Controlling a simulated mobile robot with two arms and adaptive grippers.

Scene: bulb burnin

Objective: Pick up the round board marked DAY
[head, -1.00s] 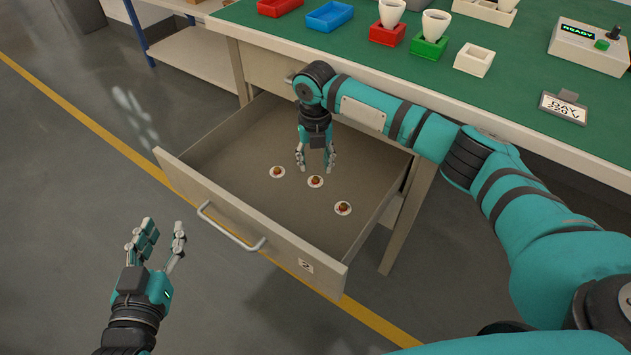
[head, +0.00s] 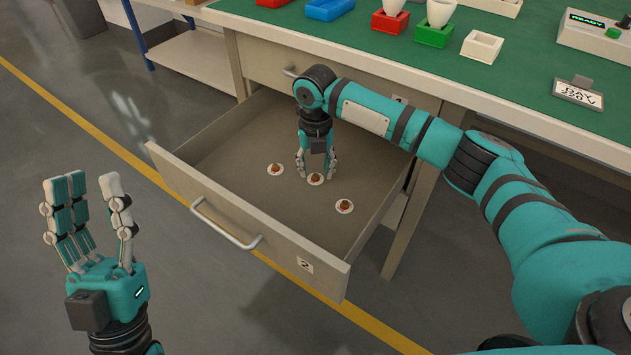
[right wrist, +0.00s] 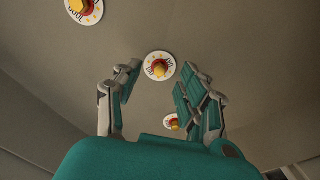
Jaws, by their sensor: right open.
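Three small round white boards with domed centres lie on the floor of the open drawer (head: 225,150): a left one (head: 275,169), a middle one (head: 316,179) and a right one (head: 344,206). My right gripper (head: 316,172) is open, pointing down, its fingertips low around the middle board. In the right wrist view the middle board (right wrist: 159,66) shows between the open fingers, with dark lettering too small to read surely. A second board (right wrist: 83,10) is at the top left, and a third (right wrist: 172,122) is partly hidden behind a finger. My left gripper (head: 88,188) is open and empty, outside the drawer.
The drawer front with its handle (head: 226,225) stands out from under the green-topped bench (head: 400,65).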

